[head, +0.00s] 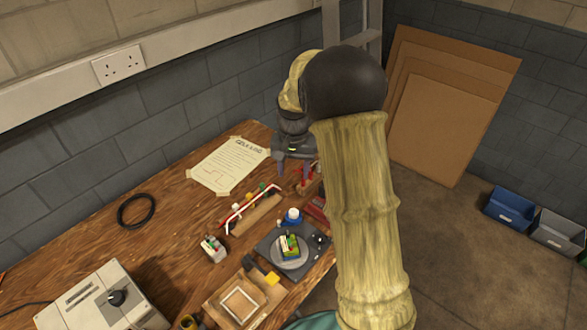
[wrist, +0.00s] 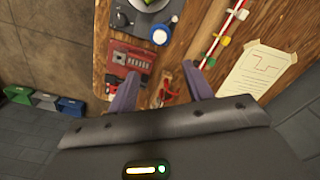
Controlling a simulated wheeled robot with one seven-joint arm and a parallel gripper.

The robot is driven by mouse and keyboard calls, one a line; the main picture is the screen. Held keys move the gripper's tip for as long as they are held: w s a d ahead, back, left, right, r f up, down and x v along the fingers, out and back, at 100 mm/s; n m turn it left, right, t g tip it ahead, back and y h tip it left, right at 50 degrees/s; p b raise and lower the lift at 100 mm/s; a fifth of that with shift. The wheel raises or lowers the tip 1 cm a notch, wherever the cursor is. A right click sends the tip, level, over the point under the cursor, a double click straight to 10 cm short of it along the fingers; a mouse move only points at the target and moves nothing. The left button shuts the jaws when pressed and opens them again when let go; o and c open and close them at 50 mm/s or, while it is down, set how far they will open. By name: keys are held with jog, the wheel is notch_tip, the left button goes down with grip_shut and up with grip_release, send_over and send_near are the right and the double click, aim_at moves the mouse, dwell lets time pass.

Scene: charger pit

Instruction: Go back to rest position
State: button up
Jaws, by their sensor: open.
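My gripper (head: 294,168) is above the back right part of the wooden workbench (head: 165,220), near the taped paper sheet. In the wrist view my gripper (wrist: 160,90) shows two dark purple fingers spread apart with nothing between them. Below and beyond the fingers are a red tray-like item (wrist: 132,62) and a small red tool (wrist: 168,82). My arm comes from the bottom right of the head view and hides part of the bench's right edge.
A taped paper (head: 228,165), a cable ring (head: 136,210), a red-and-white rod on a wooden rack (head: 255,212), a round turntable (head: 290,262) and a grey box (head: 100,298) occupy the bench. Boards (head: 445,110) lean on the wall.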

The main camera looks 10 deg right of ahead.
dwell(0.3)
jog(key=s+r+n+t+p, duration=0.1)
jog(key=s+r+n+p, duration=0.1)
jog(key=s, duration=0.8)
jog(key=s+r+n+t+p, duration=0.1)
jog(key=s+r+n, duration=0.1)
jog(key=s, duration=0.9)
jog(key=shift+d+r+t+p, duration=0.3)
jog(key=shift+r+p, duration=0.05)
jog(key=shift+r, duration=0.4)
jog(key=shift+s, duration=0.1)
